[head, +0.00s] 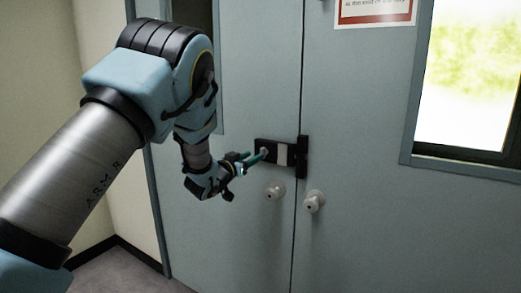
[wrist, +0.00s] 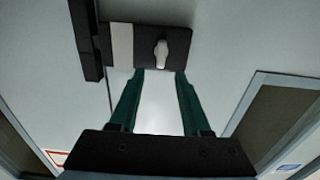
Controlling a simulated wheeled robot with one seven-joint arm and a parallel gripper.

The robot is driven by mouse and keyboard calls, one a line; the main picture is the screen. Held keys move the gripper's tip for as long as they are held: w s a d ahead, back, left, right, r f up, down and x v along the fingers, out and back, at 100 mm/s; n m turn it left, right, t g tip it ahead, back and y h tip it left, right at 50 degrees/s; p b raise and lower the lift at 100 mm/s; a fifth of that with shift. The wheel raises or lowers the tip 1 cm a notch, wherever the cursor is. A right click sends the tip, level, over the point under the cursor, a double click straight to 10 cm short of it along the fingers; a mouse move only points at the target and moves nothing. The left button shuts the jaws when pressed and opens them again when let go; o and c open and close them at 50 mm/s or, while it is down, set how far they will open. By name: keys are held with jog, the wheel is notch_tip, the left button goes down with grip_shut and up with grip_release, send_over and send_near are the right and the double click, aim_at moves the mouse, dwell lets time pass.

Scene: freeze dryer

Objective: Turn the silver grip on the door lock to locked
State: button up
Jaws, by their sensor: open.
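The door lock is a black plate (head: 270,147) with a pale panel, fixed across the seam of the grey double doors. It also shows at the top of the wrist view (wrist: 145,45). The silver grip (wrist: 178,40) sits on the plate, away from the seam; in the head view it is small and partly hidden by my fingertips. My gripper (wrist: 159,73) is open, with its two green fingers pointing at the plate. The fingertips are close to the grip, one toward each side of it, and nothing is held. Whether they touch it, I cannot tell.
Two round silver knobs, a left one (head: 274,191) and a right one (head: 314,202), stick out below the lock. A black bracket (head: 302,157) stands at the seam. A bright window (head: 465,75) is at right. The floor in front is clear.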

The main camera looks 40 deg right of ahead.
aim_at(261, 151)
jog(key=shift+p+x, duration=0.9)
jog(key=shift+x, duration=2.25)
grip_shut()
